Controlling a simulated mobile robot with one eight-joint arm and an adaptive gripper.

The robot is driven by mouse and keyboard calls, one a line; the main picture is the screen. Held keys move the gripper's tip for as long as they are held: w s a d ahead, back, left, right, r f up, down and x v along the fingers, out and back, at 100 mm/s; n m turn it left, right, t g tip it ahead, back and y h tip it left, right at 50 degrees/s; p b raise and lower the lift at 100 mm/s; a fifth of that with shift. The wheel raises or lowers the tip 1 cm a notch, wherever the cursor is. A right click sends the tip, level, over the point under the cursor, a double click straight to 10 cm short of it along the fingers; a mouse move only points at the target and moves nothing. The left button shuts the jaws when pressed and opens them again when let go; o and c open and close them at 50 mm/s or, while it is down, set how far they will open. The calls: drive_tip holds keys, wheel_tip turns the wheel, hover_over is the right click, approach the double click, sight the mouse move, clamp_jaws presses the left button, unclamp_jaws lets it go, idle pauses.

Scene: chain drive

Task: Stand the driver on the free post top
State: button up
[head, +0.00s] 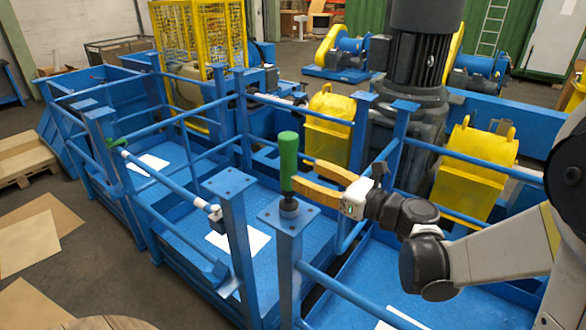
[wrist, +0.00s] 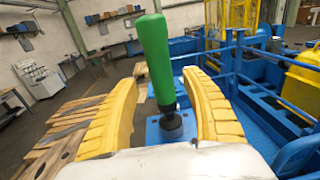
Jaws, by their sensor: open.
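The driver, with a green handle (head: 288,160) and a dark lower end, stands upright on the blue plate of a post top (head: 272,217) in the head view. In the wrist view the driver (wrist: 157,60) rises between my two yellow fingers, and its dark foot rests on the blue plate (wrist: 153,133). My gripper (head: 301,172) is open at the driver's right side in the head view. Gaps show between the handle and both fingers in the wrist view. Another post top (head: 228,182), just left of the driver's post, is bare.
Blue rails (head: 170,205) and several other posts surround the platform. Yellow boxes (head: 473,170) and a large dark motor (head: 415,70) stand behind my gripper. Wooden pallets and boards (head: 35,245) lie on the floor at left. The air above the driver is clear.

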drive_tip(key=v, duration=0.5)
drive_tip(key=w+d+r+m+t+h, duration=0.3)
drive_tip(key=d+r+m+t+h, duration=0.45)
drive_tip(key=r+m, duration=0.55)
drive_tip(key=s+d+f+m+g+h, duration=0.3)
drive_tip(key=d+m+h, duration=0.5)
drive_tip(key=m, duration=0.9)
drive_tip(key=s+a+f+m+g+y, duration=0.1)
drive_tip(key=s+a+f+m+g, duration=0.2)
drive_tip(key=s+f+m, duration=0.4)
drive_tip(key=s+a+f+m+g+y, duration=0.1)
drive_tip(key=s+f+m+g, duration=0.5)
drive_tip(key=s, duration=0.7)
wheel_tip(320, 180, down, 4)
drive_tip(key=a+m, duration=0.1)
drive_tip(key=m, duration=0.1)
drive_tip(key=shift+a+m, duration=0.3)
drive_tip(key=shift+a, duration=0.1)
drive_tip(key=shift+f+g, duration=0.15)
drive_tip(key=shift+g, duration=0.1)
